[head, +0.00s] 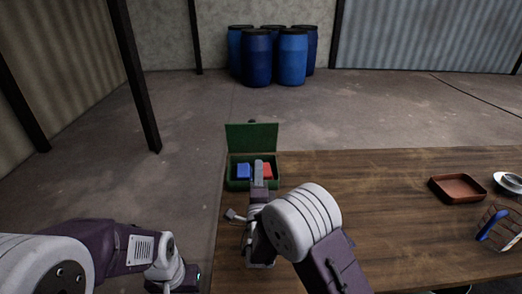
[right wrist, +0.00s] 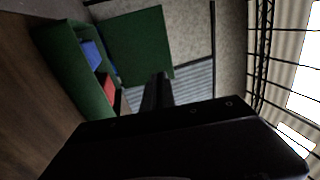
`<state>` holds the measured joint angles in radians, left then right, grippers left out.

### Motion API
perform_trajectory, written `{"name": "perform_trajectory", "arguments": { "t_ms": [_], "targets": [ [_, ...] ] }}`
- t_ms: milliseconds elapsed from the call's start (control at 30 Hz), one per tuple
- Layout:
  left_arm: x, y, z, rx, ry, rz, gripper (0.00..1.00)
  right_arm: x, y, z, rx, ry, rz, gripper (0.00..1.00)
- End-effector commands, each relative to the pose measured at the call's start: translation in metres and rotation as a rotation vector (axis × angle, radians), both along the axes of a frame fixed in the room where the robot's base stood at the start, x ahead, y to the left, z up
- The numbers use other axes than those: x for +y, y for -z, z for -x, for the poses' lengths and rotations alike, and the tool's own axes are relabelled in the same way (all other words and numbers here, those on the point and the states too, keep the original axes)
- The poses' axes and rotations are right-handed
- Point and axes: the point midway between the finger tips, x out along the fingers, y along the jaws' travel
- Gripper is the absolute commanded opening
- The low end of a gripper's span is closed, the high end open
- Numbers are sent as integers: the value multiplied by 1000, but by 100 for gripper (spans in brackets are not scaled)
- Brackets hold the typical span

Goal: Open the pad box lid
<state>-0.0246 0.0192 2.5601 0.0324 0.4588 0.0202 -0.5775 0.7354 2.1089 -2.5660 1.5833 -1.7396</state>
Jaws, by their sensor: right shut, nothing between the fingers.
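The green pad box (head: 238,184) stands at the far left corner of the wooden table. Its lid (head: 251,137) stands up at the back, and the inside is exposed. A blue pad (head: 243,171) and a red pad (head: 267,170) lie in it. The right wrist view also shows the box (right wrist: 78,75), its raised lid (right wrist: 141,47), the blue pad (right wrist: 92,54) and the red pad (right wrist: 106,87). My right gripper (head: 258,167) is shut and empty, in front of the box and overlapping it in the head view.
The wooden table (head: 370,185) has clear room in its middle. A brown tray (head: 457,189), a white round dish (head: 509,182) and a blue-handled item (head: 493,224) are at the right. Several blue barrels (head: 257,58) stand far behind on the floor.

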Motion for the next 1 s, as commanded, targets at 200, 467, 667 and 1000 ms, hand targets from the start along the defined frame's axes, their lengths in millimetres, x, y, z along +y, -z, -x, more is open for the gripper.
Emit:
{"name": "perform_trajectory", "arguments": {
  "t_ms": [200, 467, 667, 1000],
  "targets": [
    [0, 5, 0, 0, 0, 0, 38, 13, 6, 3, 2, -24, -2, 0],
    [0, 8, 0, 0, 0, 0, 38, 11, -3, -34, 0, -21, -5, 0],
    [0, 12, 0, 0, 0, 0, 38, 11, -15, -77, -1, -20, -4, 0],
    [0, 16, 0, 0, 0, 0, 38, 11, -28, -127, 2, -20, -3, 0]
  ]
}}
